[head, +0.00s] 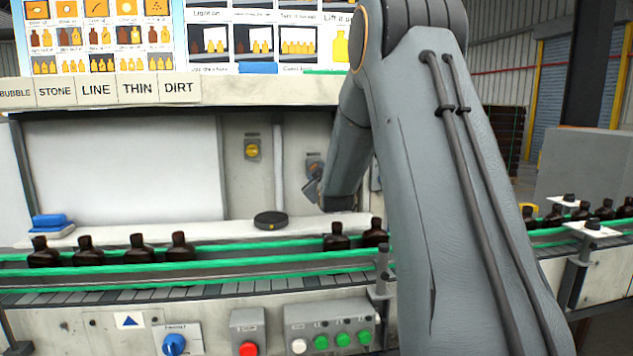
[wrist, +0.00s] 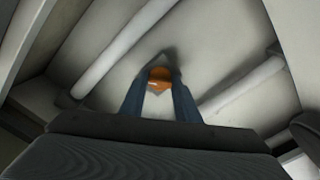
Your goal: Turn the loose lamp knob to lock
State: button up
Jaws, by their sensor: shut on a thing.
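An orange knob (wrist: 160,84) sits between the two fingertips of my gripper (wrist: 159,75) in the wrist view. The fingers are shut on its sides. A pale plate shows behind the knob, turned like a diamond in this view. I cannot read any lock mark or the knob's exact angle.
A second, yellow knob (head: 252,151) is on the wall to the left. Below, brown bottles (head: 138,248) stand on a conveyor with green rails (head: 200,268). A dark round disc (head: 270,221) lies on the ledge. Pipes (wrist: 125,55) flank the knob.

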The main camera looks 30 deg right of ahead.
jog(key=shift+m+b, duration=2.2)
jog(key=shift+m, duration=1.7)
jog(key=o, duration=1)
jog(key=shift+o, duration=0.2)
notch_tip(320, 180, up, 10)
jog(key=shift+b, duration=1)
